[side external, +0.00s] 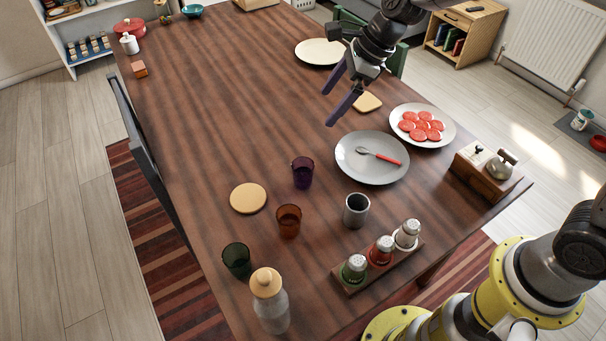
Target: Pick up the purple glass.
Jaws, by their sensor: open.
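The purple glass (303,172) stands upright on the wooden table, left of the grey plate with the red-handled spoon. It is small, dark and see-through. My gripper (338,98) is open and empty. It hangs above the table, higher in the picture than the glass and a little to its right, well apart from it. Its two dark fingers point down and to the left.
Near the glass stand an amber glass (288,220), a green glass (237,260), a grey cup (356,210), a round coaster (248,198) and the grey plate (352,171). A shaker rack (350,288) stands in front. The table's left middle (190,120) is clear.

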